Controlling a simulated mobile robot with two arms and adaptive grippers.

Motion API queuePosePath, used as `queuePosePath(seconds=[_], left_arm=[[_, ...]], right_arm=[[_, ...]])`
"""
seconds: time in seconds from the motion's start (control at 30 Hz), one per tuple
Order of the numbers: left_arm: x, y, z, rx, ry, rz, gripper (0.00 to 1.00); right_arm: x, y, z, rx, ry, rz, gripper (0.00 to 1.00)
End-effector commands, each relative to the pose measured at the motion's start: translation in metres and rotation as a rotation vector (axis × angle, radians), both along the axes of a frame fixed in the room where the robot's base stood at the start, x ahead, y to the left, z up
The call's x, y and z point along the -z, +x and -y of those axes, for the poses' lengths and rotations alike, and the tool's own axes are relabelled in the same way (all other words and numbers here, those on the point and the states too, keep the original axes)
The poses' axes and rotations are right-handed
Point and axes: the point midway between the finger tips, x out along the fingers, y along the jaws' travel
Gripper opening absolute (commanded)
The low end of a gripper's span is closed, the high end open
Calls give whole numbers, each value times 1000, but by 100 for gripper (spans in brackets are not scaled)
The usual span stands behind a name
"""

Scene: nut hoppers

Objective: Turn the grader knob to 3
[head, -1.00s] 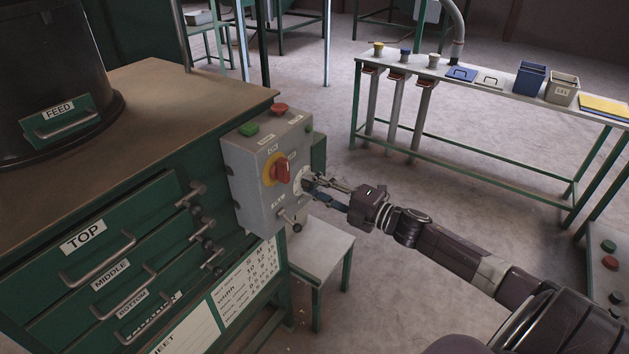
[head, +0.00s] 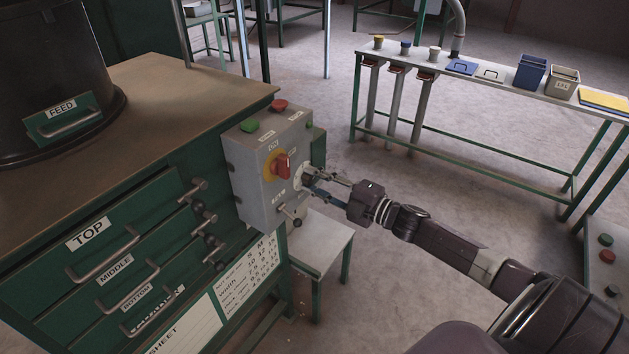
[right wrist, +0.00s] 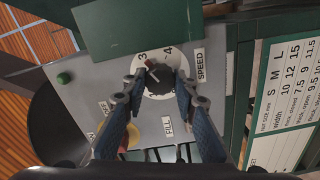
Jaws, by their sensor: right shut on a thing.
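A dark round knob (right wrist: 160,78) sits on a white dial in the right wrist view, with the numbers 3 and 4 above it and a SPEED label beside it. The knob's mark points up and left, close to the 3. My right gripper (right wrist: 158,88) has one fingertip on each side of the knob and is shut on it. In the head view my right gripper (head: 314,182) reaches the right part of the grey control box (head: 255,190) and mostly hides the dial. My left gripper is not in view.
The box also carries a red switch (head: 282,166) on yellow, a green button (head: 249,126), a red button (head: 279,105) and a small lever (head: 291,216). The green drawer cabinet (head: 60,285) stands left. A low stool (head: 325,243) is below the box.

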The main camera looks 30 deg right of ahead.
Motion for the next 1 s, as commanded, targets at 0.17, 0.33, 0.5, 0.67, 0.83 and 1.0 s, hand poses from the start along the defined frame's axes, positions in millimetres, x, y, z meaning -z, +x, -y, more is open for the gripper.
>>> queuePosePath(seconds=[0.17,0.33,0.5,0.67,0.83,1.0], left_arm=[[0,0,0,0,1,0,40],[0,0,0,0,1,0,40],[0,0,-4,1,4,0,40],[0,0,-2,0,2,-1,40],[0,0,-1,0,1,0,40],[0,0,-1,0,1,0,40]], right_arm=[[1,0,0,1,-1,-1,44],[1,0,0,1,-1,-1,44],[1,-2,1,0,-2,-2,44],[2,-14,5,-1,-2,-2,44],[2,-37,15,1,-2,-5,44],[2,-61,25,1,-1,-5,44]])
